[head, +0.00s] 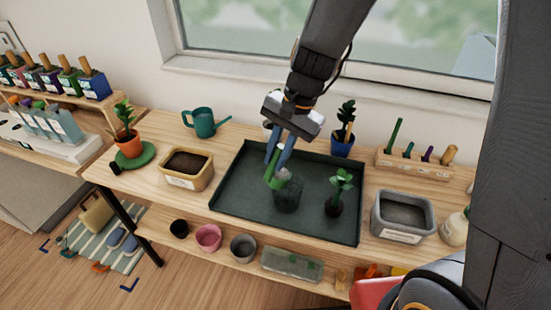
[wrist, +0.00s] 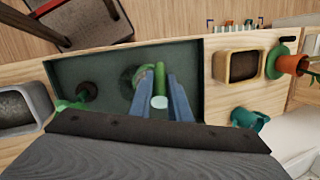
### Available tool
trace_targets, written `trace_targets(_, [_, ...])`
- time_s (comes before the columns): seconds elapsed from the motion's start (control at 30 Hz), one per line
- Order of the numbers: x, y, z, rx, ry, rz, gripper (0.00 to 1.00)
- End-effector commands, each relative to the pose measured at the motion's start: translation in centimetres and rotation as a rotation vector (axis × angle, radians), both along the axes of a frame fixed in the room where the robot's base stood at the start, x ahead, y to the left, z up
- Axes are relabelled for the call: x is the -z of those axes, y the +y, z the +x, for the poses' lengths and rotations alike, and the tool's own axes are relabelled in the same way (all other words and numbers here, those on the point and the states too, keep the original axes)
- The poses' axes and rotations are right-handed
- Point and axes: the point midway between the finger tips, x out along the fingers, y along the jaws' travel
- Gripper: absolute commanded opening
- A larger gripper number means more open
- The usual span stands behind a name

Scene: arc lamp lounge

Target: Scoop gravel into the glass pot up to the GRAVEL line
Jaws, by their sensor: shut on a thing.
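My gripper (head: 277,162) is shut on the green handle (head: 273,182) of a tool, above the middle of the dark tray. In the wrist view the green handle (wrist: 160,86) lies between the blue fingers, with the pot (wrist: 128,77) partly hidden behind. A grey bin of dark grey grains (head: 403,214) stands right of the tray.
The tray (head: 237,196) also holds a small green plant (head: 338,190). A tan bin of dark soil (head: 188,165), a teal watering can (head: 204,122) and an orange potted plant (head: 128,140) stand left. A wooden tool rack (head: 412,166) and a blue potted plant (head: 343,142) stand behind right.

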Motion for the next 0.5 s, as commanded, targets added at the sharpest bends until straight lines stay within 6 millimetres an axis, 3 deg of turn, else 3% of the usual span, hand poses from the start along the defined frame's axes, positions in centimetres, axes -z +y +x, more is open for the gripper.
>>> trace_targets(0.5, [-0.06, -0.46, 0.28, 0.001, 0.025, 0.062, 0.00])
